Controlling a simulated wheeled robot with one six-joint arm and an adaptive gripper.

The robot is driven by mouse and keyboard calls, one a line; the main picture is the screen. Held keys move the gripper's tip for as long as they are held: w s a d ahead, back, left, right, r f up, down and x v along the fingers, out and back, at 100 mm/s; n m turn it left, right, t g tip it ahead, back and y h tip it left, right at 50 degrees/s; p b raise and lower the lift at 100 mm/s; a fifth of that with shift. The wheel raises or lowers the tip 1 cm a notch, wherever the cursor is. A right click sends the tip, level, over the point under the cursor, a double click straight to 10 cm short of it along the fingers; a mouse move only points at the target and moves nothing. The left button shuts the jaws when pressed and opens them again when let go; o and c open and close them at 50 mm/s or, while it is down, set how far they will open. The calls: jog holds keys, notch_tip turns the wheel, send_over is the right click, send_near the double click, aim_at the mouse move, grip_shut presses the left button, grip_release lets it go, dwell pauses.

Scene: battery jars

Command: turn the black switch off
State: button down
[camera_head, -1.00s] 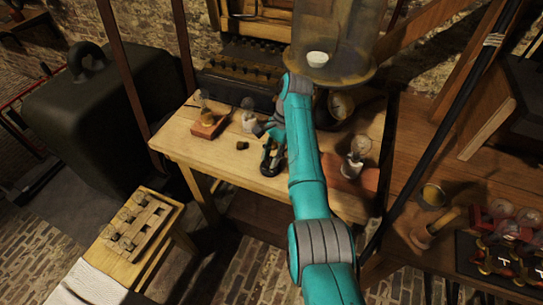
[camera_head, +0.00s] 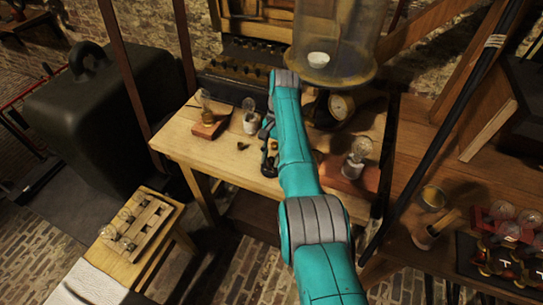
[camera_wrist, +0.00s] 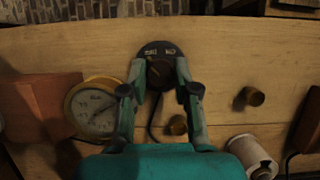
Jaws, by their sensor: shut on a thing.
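The black switch (camera_wrist: 152,48) is a round black base with a dark knob (camera_wrist: 161,72) and pale markings, too blurred to read. It sits on the wooden table top (camera_wrist: 230,45). My gripper (camera_wrist: 160,75) comes down over it, with one green finger on each side of the knob, and is shut on the knob. In the head view my gripper (camera_head: 268,152) is over the table, partly behind my arm. The switch is mostly hidden there.
Small brass pieces (camera_wrist: 255,97) and a round gauge (camera_wrist: 93,108) are near my fingers. A white jar (camera_wrist: 252,155) stands close by. Bulbs on red blocks stand left (camera_head: 208,130) and right (camera_head: 345,168). A tall glass vessel (camera_head: 345,45) rises at the back.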

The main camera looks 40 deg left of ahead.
jog(key=c, duration=0.9)
grip_release()
jog(key=shift+o, duration=0.2)
jog(key=v, duration=0.7)
jog(key=shift+r, duration=0.2)
jog(key=shift+w, duration=0.1)
